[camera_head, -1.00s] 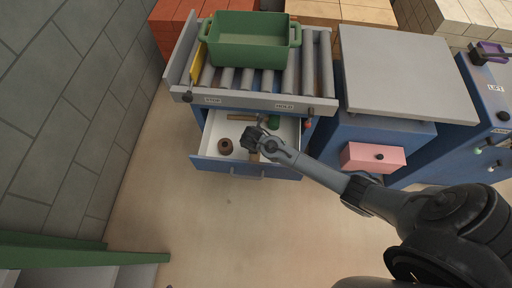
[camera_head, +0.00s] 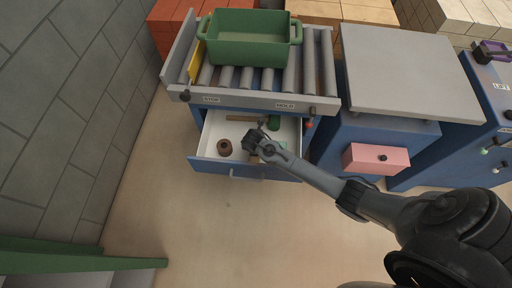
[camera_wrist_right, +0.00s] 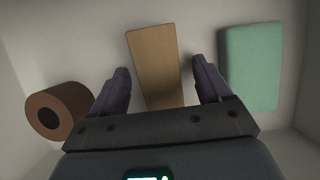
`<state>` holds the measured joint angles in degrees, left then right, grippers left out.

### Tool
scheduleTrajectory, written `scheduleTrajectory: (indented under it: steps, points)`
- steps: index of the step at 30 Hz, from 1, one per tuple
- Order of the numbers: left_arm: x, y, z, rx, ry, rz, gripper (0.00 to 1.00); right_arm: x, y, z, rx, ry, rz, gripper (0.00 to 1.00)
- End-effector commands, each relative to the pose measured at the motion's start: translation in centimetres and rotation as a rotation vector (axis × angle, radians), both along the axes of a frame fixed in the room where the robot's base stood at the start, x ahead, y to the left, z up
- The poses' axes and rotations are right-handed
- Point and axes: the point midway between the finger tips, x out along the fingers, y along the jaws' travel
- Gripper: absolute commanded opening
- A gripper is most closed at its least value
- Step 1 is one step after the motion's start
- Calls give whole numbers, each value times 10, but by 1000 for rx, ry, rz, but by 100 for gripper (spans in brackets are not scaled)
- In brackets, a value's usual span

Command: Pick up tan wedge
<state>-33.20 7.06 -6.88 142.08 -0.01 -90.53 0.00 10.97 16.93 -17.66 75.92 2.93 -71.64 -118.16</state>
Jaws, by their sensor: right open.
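The tan wedge (camera_wrist_right: 153,62) lies in the open white drawer, long and flat, in the middle of the right wrist view. My right gripper (camera_wrist_right: 162,80) is open and empty, with one dark finger to each side of the wedge's near part. I cannot tell whether the fingers touch it or how high they are above it. In the head view my right gripper (camera_head: 252,140) is over the drawer (camera_head: 210,135) and mostly covers the wedge. My left gripper is not in view.
A brown ring (camera_wrist_right: 60,110) lies left of the wedge and a green block (camera_wrist_right: 251,65) right of it. A tan-handled tool (camera_head: 240,118) lies at the drawer's back. The roller conveyor (camera_head: 250,102) with a green bin (camera_head: 250,50) stands above the drawer.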

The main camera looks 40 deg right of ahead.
Motion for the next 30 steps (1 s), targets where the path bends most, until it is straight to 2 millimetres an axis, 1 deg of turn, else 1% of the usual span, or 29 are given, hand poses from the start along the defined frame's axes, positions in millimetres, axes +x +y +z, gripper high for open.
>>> scheduleTrajectory:
  steps: [7,8,18,20,30]
  points:
    - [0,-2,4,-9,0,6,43,0,0,-2,0,0,1,78]
    - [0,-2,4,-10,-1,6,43,0,0,-2,0,0,0,75]
    - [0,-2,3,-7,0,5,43,0,0,-3,0,0,0,23]
    - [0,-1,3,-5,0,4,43,0,0,-3,0,0,1,16]
    - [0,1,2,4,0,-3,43,-1,0,-4,0,3,1,16]
